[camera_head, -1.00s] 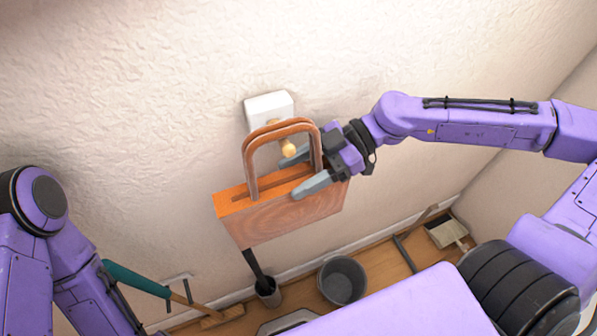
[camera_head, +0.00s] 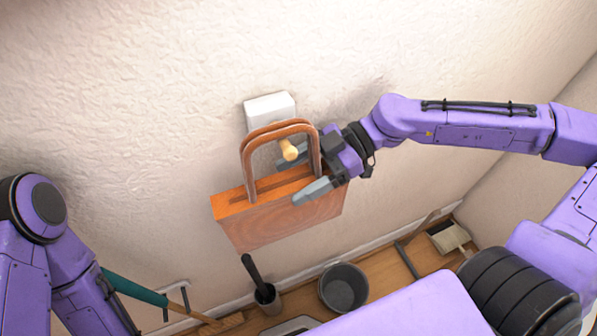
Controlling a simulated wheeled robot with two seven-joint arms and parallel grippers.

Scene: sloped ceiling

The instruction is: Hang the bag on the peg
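The orange-brown bag (camera_head: 285,222) is a flat box shape with two arched brown handles (camera_head: 247,160), upright in front of the wall. The pale wooden peg (camera_head: 288,150) has its tip showing inside the handle arch, below the top of the arch. The handles hide the peg's base, and I cannot tell whether they touch the peg. My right gripper (camera_head: 300,177) comes from the right and is shut on the bag's top right end, one finger in front and one behind. My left arm (camera_head: 45,250) shows at the left edge, but its gripper is out of view.
A white wall block (camera_head: 268,104) sits behind the handles. Along the floor below are a grey bucket (camera_head: 343,287), a brush in a holder (camera_head: 267,297), a broom (camera_head: 220,322) and a dustpan (camera_head: 448,238). The wall left of the bag is bare.

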